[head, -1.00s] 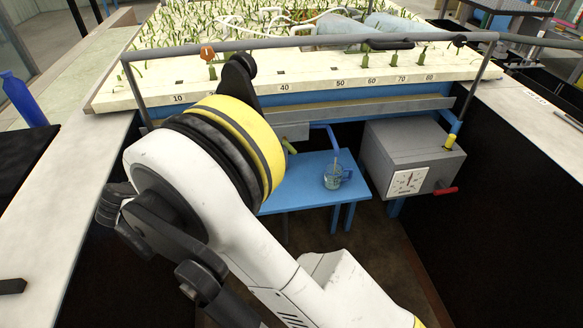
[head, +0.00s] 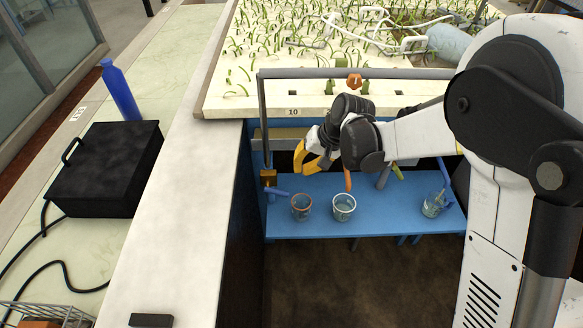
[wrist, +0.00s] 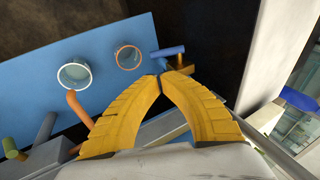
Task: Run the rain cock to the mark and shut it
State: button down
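A blue tap or spout (head: 278,193) sits at the left end of the blue shelf (head: 400,222), below a brass-coloured block (head: 268,178). Both also show in the wrist view, the spout (wrist: 168,51) just beyond my fingertips. An orange pipe (head: 347,180) and a grey pipe (head: 383,178) come down further right. I cannot tell which is the rain cock, and no mark is readable. An orange-rimmed cup (head: 301,207) and a white-rimmed cup (head: 343,207) stand on the shelf. My gripper (head: 305,165) is above them, its yellow fingertips (wrist: 161,76) together and empty.
A glass mug (head: 434,205) stands at the shelf's right. A grey rail (head: 330,73) crosses above my gripper. A pale ledge (head: 175,190) bounds the left, with a black case (head: 105,168) and blue bottle (head: 119,90) beyond. Floor before the shelf is clear.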

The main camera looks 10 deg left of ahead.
aim_at(286, 192)
jog(key=b+x, duration=0.5)
jog(key=x, duration=0.8)
jog(key=shift+f, duration=0.2)
